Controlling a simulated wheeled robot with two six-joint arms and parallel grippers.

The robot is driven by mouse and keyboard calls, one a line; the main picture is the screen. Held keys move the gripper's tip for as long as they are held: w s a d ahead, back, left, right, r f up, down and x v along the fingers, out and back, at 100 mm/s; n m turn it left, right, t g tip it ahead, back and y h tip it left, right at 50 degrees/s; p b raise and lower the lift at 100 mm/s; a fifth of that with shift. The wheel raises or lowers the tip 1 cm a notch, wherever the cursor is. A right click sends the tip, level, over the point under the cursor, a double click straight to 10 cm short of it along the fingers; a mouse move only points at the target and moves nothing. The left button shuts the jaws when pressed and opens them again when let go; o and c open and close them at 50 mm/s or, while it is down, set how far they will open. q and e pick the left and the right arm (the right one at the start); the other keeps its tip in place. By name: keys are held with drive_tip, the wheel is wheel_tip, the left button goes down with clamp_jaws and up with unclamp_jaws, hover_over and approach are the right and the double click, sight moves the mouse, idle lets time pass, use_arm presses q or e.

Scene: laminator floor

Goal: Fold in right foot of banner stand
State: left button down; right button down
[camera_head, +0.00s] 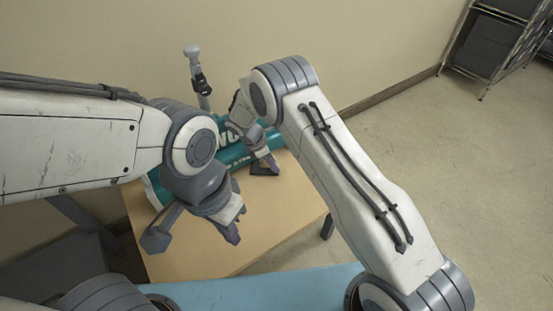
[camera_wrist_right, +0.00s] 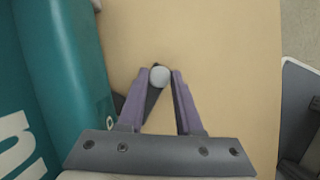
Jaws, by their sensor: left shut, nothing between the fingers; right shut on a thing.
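The banner stand (camera_head: 232,156) is a teal roll with white lettering, lying along the back of the tan table. It also shows at the left of the right wrist view (camera_wrist_right: 66,50). Its right foot is a dark bar with a round grey tip (camera_wrist_right: 159,76); the tip sits between the fingertips of my right gripper (camera_wrist_right: 160,78). In the head view my right gripper (camera_head: 264,165) is beside the front of the roll and hides most of the foot. My left gripper (camera_head: 232,233) is shut and empty above the table, in front of the roll.
The tan table (camera_head: 285,215) is bare in front of the roll. A grey post with a black clamp (camera_head: 198,85) stands behind the roll near the wall. A blue surface (camera_head: 270,292) lies nearest me. A shelf rack (camera_head: 490,45) stands far right, with open floor before it.

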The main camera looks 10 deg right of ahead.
idle(0.5)
drive_tip(key=c, duration=0.6)
unclamp_jaws()
drive_tip(key=shift+a+r, duration=0.1)
drive_tip(key=shift+r, duration=0.3)
drive_tip(key=r, duration=0.1)
drive_tip(key=r+p, duration=0.1)
drive_tip(key=d+r, duration=0.1)
drive_tip(key=r, duration=0.1)
drive_tip(key=shift+s+r+p, duration=0.1)
drive_tip(key=shift+s+p, duration=0.2)
drive_tip(key=shift+p, duration=0.05)
drive_tip(key=s+d+r+p, duration=0.1)
drive_tip(key=s+d+r, duration=0.5)
drive_tip(key=d, duration=0.2)
drive_tip(key=shift+d+p, duration=0.3)
drive_tip(key=shift+p, duration=0.1)
